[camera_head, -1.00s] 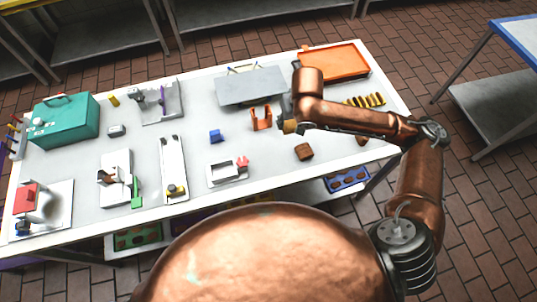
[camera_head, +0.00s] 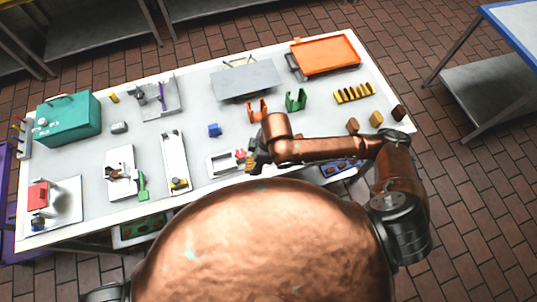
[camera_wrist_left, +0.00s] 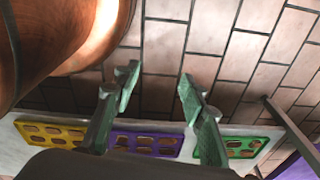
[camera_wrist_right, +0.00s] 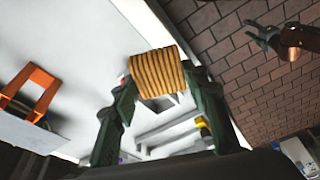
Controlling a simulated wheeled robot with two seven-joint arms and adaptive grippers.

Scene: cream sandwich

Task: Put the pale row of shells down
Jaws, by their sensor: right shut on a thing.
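The pale row of shells (camera_wrist_right: 158,72) is a tan ribbed block. In the right wrist view it is held between the green fingers of my right gripper (camera_wrist_right: 156,84), above the table. In the head view my right gripper (camera_head: 254,161) hangs by the right end of a white open frame (camera_head: 214,174); the shells show there only as a small tan patch (camera_head: 249,166). My left gripper (camera_wrist_left: 157,85) is open and empty, above the floor and a shelf with trays. It also shows at the top right of the right wrist view (camera_wrist_right: 265,36).
An orange holder (camera_head: 257,110) and a green holder (camera_head: 296,100) stand behind my right arm. A yellow slotted rack (camera_head: 354,93) and several brown and tan blocks (camera_head: 376,118) are at the right. A small blue block (camera_head: 214,130) stands behind the white frame.

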